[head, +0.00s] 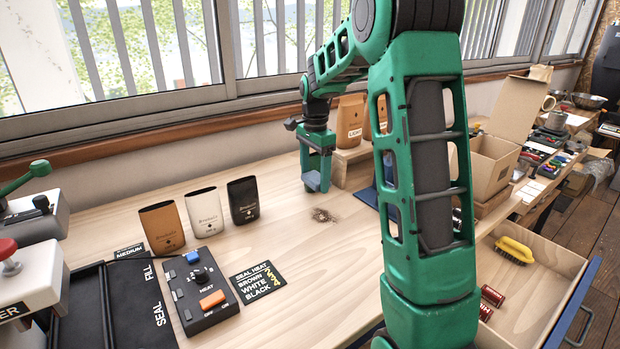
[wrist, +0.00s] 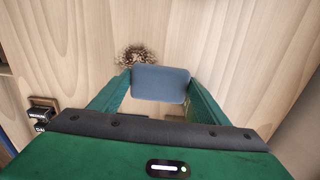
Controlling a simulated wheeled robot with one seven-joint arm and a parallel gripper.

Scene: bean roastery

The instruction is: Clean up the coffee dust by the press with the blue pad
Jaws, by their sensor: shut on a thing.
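My gripper (head: 317,165) is shut on the blue pad (head: 313,182), a flat blue-grey rectangle, and holds it over the wooden table. The coffee dust (head: 322,215) is a small dark brown scatter on the table, just in front of and below the pad in the head view. In the wrist view the pad (wrist: 160,83) sits between the two green fingers, and the dust (wrist: 135,56) shows just beyond its upper left edge. The pad looks apart from the table, but the exact gap is hard to tell.
Brown, white and black pouches (head: 243,200) stand left of the dust. A control box (head: 203,295) and a seal-heat card (head: 258,283) lie nearer. Right are an open cardboard box (head: 495,165) and an open drawer with a yellow brush (head: 517,252). Table around the dust is clear.

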